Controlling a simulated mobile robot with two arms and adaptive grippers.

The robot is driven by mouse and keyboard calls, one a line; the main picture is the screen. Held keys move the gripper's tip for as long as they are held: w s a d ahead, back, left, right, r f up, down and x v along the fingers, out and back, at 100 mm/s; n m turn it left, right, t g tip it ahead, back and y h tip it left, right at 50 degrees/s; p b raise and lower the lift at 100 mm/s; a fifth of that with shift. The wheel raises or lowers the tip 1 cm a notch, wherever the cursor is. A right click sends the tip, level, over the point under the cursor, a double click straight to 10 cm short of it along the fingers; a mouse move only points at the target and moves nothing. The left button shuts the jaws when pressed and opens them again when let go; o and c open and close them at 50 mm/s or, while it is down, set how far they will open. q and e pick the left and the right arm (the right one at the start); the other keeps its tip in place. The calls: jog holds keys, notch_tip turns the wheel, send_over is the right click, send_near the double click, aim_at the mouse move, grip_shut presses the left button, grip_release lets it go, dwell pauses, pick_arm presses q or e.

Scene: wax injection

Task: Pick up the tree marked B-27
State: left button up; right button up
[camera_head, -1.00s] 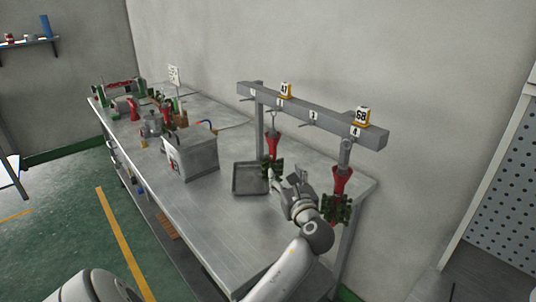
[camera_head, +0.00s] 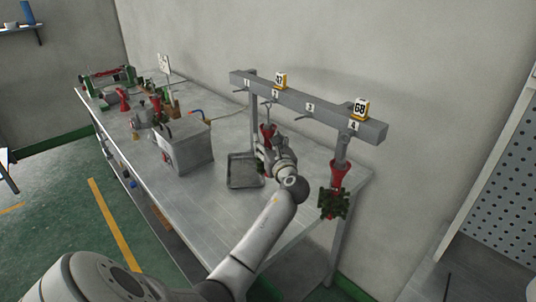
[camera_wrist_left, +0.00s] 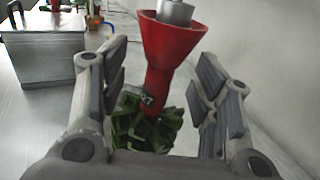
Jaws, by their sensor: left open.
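A wax tree with a red funnel-shaped top (camera_head: 267,130) hangs at position 2 of the rail; its green lower part is mostly hidden by my arm in the head view. My left gripper (camera_head: 268,150) is open at this tree. In the left wrist view its fingers (camera_wrist_left: 163,75) stand on either side of the red stem (camera_wrist_left: 160,78), with green branches (camera_wrist_left: 145,128) below; no grip shows.
The grey rail (camera_head: 315,108) runs above the metal table (camera_head: 210,210), near the wall. A dark tray (camera_head: 243,183) lies left of the gripper. A grey box-shaped machine (camera_head: 187,150) and several tools stand farther left. The table's front area is clear.

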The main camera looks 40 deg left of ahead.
pick_arm(q)
jog(key=shift+x, duration=0.85)
jog(key=shift+d, duration=0.1)
jog(key=shift+c, duration=0.2)
grip_shut()
